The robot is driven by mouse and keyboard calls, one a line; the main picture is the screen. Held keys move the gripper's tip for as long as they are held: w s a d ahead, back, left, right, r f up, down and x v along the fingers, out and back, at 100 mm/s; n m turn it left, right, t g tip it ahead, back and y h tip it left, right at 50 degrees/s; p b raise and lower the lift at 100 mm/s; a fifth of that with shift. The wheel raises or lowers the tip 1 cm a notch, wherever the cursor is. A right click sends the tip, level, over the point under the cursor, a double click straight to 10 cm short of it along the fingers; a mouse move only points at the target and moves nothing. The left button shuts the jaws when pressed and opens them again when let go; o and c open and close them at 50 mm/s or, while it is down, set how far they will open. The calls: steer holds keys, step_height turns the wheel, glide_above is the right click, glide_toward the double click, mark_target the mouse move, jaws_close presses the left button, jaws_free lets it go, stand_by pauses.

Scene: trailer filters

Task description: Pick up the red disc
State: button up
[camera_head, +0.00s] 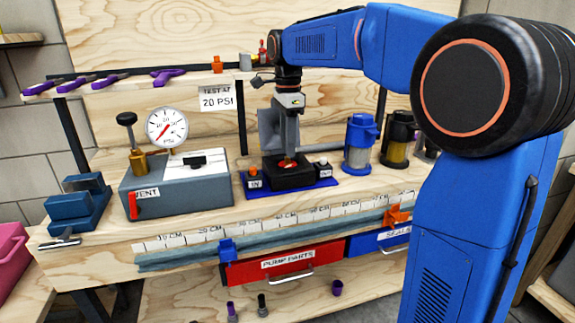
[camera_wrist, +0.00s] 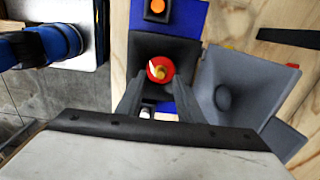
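The red disc (camera_head: 288,162) sits in the top of a black square housing (camera_head: 293,180) on a blue base plate. In the wrist view the red disc (camera_wrist: 153,75) lies inside the dark recess of the housing (camera_wrist: 178,50), with a yellowish piece at its middle. My gripper (camera_head: 288,150) points down directly over the housing. In the wrist view the two dark fingers of my gripper (camera_wrist: 158,84) are apart, one on each side of the disc's lower edge. Whether they touch the disc cannot be told. The disc is partly hidden by the fingers in the head view.
A grey funnel-shaped part (camera_head: 269,130) stands close behind my gripper. A grey box with a gauge (camera_head: 167,127) is to the left. A blue-topped canister (camera_head: 360,143) and a black-topped one (camera_head: 397,138) stand to the right. A shelf runs behind.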

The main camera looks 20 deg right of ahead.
mark_target(288, 161)
steer(key=shift+f, duration=1.5)
jaws_close()
steer(key=shift+w+r, duration=0.1)
